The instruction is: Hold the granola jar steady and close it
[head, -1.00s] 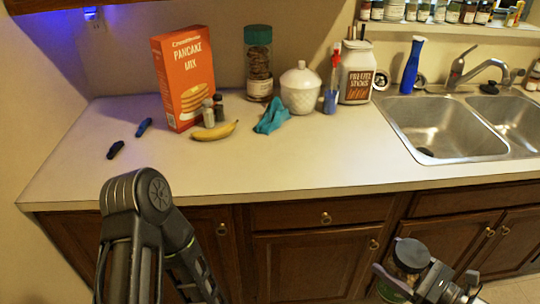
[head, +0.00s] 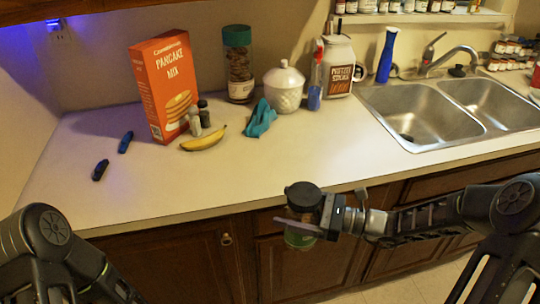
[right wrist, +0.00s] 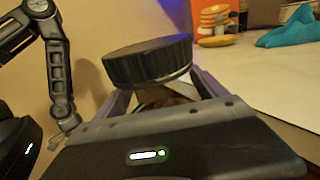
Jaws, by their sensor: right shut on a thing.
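A jar with a wide black lid and a green label (head: 299,236) is held upright in my right gripper (head: 302,228), in front of the counter's edge. I take it to be the granola jar. The gripper's fingers are shut around its sides, below the lid. In the right wrist view the black lid (right wrist: 148,62) sits over the jar's mouth between the fingers, with a pale rim under it; I cannot tell how tight it is. My left arm shows at the lower left of the head view, but its gripper is not visible.
The counter (head: 180,180) holds a pancake mix box (head: 165,85), small shakers, a banana (head: 204,139), a teal cloth (head: 260,118), a teal-lidded jar (head: 238,65), a white lidded pot (head: 283,90) and a utensil jar (head: 338,68). The sink (head: 405,110) is right.

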